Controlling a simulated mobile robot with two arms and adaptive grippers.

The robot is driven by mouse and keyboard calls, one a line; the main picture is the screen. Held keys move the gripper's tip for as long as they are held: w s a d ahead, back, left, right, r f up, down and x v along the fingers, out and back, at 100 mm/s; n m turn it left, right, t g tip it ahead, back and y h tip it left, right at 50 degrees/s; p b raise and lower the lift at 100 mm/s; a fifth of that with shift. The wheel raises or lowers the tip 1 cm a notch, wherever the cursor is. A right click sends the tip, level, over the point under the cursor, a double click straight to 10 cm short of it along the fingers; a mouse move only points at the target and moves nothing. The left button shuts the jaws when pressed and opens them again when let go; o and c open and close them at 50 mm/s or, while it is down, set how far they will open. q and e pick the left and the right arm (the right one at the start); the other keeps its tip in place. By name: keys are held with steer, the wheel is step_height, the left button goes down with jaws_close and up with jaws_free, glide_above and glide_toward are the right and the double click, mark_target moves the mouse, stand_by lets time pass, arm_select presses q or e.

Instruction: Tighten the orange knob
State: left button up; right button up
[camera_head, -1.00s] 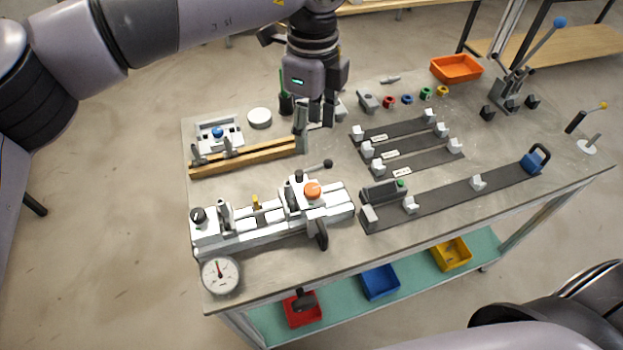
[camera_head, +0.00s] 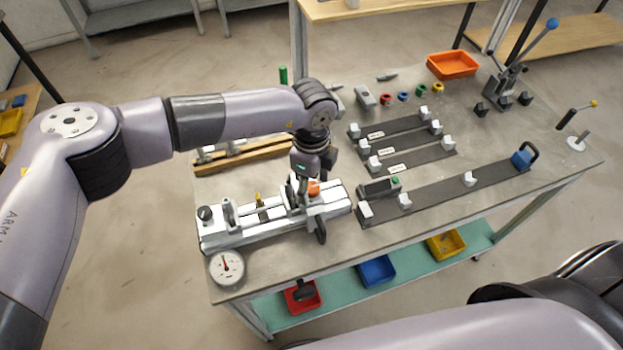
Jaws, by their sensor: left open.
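The orange knob (camera_head: 314,188) sits on top of the white frame jig (camera_head: 240,228) at the front left of the table. My left gripper (camera_head: 303,196) points down over the jig, directly beside the knob or around it; I cannot tell which. It hides the knob's left part. Its fingers are small in view, and the jaws are open. My right gripper is not in view.
A round dial gauge (camera_head: 227,267) stands at the table's front left corner. A black lever handle (camera_head: 320,230) hangs at the jig's front. Dark rails (camera_head: 440,194) with white blocks lie to the right. An orange bin (camera_head: 453,65) is at the back.

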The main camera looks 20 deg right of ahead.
arm_select(q)
steer(key=shift+c, duration=0.3)
steer(key=c, duration=1.1)
